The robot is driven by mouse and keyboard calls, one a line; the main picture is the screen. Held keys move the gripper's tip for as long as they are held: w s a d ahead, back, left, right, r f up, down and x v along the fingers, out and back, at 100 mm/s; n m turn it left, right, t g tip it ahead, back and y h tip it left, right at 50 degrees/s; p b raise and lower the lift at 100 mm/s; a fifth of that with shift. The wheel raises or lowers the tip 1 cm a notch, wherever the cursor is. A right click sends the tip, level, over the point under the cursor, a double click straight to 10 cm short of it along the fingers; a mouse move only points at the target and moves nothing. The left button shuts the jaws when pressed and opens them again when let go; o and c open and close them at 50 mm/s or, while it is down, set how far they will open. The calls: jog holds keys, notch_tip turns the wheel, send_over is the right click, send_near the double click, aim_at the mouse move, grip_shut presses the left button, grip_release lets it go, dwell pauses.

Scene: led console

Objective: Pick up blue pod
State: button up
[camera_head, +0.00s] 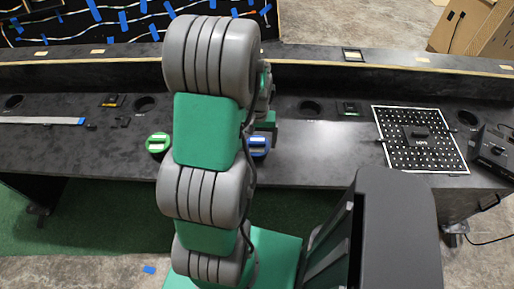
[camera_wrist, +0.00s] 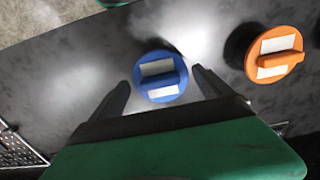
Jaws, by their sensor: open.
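The blue pod (camera_wrist: 160,76) is a round blue disc with a raised bar and white patches on top. It lies on the dark console top. In the wrist view it sits between and just beyond the two fingertips of my gripper (camera_wrist: 160,82), which is open and empty. In the head view the blue pod (camera_head: 258,146) shows just right of my arm, which hides part of it. My gripper is mostly hidden behind my arm in that view.
An orange pod (camera_wrist: 274,54) lies right of the blue one in the wrist view. A green pod (camera_head: 158,144) lies left of my arm in the head view. A perforated board (camera_head: 420,160) and a black device (camera_head: 492,150) are at the right. The console (camera_head: 60,155) has several round holes.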

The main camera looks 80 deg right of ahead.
aim_at(257, 142)
jog(key=f, duration=0.4)
jog(key=shift+d+f+p, duration=0.2)
jog(key=shift+p, duration=0.2)
jog(key=c, duration=1.1)
jog(key=shift+r, duration=0.15)
